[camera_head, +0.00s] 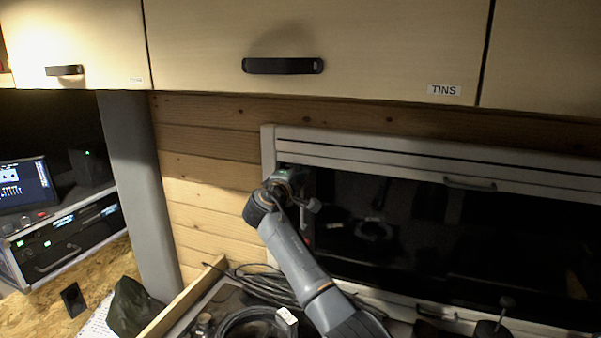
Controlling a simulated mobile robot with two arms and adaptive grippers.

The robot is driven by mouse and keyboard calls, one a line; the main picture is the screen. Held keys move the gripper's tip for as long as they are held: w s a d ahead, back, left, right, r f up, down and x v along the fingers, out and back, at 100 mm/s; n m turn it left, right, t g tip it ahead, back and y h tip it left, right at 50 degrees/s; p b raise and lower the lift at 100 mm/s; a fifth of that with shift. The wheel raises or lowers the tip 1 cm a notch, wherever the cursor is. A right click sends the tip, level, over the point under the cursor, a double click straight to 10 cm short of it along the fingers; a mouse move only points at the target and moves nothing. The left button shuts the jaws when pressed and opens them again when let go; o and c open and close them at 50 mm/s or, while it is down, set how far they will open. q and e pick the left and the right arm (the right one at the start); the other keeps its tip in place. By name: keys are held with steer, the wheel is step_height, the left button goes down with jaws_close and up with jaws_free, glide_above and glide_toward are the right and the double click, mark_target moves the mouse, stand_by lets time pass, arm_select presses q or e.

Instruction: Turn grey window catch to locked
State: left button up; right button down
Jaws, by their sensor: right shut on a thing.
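The window (420,235) is a dark pane in a pale frame on the wood-panelled wall. My right arm rises from the bottom middle, and my right gripper (300,190) is at the left edge of the window, near the upper left corner of the frame. It is shut on the grey window catch there. The gripper and wrist cover most of the catch, so its angle cannot be told. My left gripper is not in view.
A cupboard labelled TINS (350,45) with a black handle hangs above. A blind bar with a handle (470,184) crosses the window top. Coiled black cables (265,285) lie below my arm. Lit rack equipment (65,240) and a screen (25,185) stand at left.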

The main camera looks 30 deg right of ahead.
steer(key=c, duration=1.4)
jaws_free()
steer(key=shift+c, duration=0.2)
steer(key=shift+o, duration=0.3)
steer(key=shift+r, duration=0.1)
steer(key=v, duration=0.8)
steer(key=shift+f, duration=0.3)
